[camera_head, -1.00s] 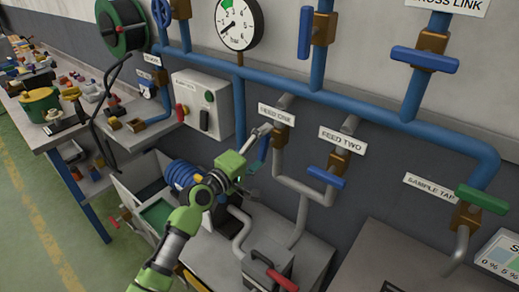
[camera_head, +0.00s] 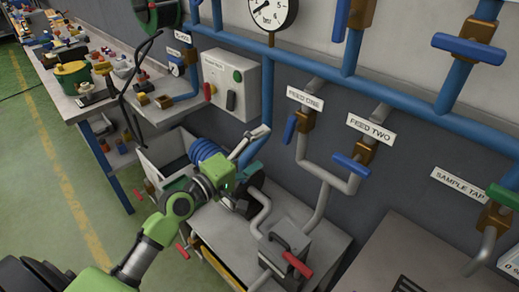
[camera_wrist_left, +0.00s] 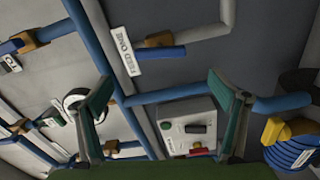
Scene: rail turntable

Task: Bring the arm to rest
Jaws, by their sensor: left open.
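My left arm comes in from the lower left in the head view. My left gripper (camera_head: 257,148) is open, its fingers apart, in front of the grey wall and left of the FEED ONE valve. In the left wrist view both fingers of it (camera_wrist_left: 158,80) show apart, with nothing between them but background. The FEED ONE valve's blue lever (camera_head: 290,128) hangs steeply down, apart from the gripper. It shows in the left wrist view as a blue bar (camera_wrist_left: 160,54). My right gripper is not in view.
A grey control box (camera_head: 231,84) hangs on the wall behind the gripper. Below are a coiled blue hose (camera_head: 205,152), a grey bench (camera_head: 232,226) and a red-handled device (camera_head: 287,250). The FEED TWO lever (camera_head: 352,168) is to the right. Green floor (camera_head: 40,190) lies open at left.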

